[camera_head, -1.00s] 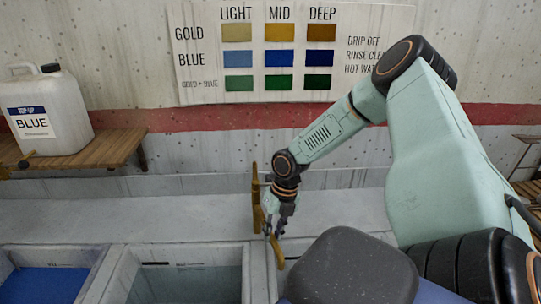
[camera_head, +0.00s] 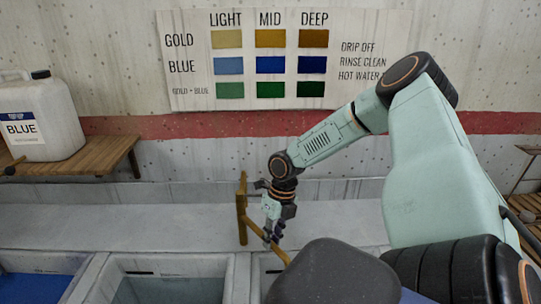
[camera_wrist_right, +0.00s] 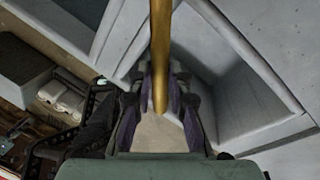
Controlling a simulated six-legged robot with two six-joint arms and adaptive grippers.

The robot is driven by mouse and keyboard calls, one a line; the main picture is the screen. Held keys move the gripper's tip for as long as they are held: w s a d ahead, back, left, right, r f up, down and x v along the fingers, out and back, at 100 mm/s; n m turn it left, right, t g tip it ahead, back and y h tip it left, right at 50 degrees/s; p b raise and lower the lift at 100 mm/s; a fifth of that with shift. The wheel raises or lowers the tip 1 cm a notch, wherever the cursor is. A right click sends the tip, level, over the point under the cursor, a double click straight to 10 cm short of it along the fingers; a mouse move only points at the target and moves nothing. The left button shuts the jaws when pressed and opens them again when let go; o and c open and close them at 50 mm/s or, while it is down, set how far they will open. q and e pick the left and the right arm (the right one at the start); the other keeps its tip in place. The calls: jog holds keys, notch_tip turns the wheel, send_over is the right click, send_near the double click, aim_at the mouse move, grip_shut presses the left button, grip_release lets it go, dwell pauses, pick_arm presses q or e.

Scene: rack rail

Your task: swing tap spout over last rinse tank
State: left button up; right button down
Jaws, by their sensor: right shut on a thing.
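The brass tap (camera_head: 241,208) stands on the pale ledge behind the tanks, its spout angled forward and to the right. My right gripper (camera_head: 270,232) is shut on the spout. In the right wrist view the spout (camera_wrist_right: 161,50) runs between the gripper's fingers (camera_wrist_right: 161,100). A rinse tank (camera_head: 165,287) holds greyish water. The tank to its right (camera_head: 262,262) is mostly hidden behind a dark rounded part of mine, and the spout reaches across its back corner. Whether the spout's end is over its opening is hidden. My left gripper is not in view.
A blue-filled tank (camera_head: 36,286) is at far left. A white jug labelled BLUE (camera_head: 42,115) stands on a wooden shelf (camera_head: 105,154). A colour chart (camera_head: 188,98) hangs on the wall. The ledge (camera_head: 120,228) left of the tap is clear.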

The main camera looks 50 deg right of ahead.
jog(key=shift+d+n, duration=0.3)
jog(key=shift+d, duration=0.05)
jog(key=shift+d+b, duration=0.25)
jog(key=shift+b, duration=0.05)
jog(key=c, duration=1.3)
grip_release()
jog(key=shift+s+a, duration=0.1)
jog(key=shift+o, duration=0.2)
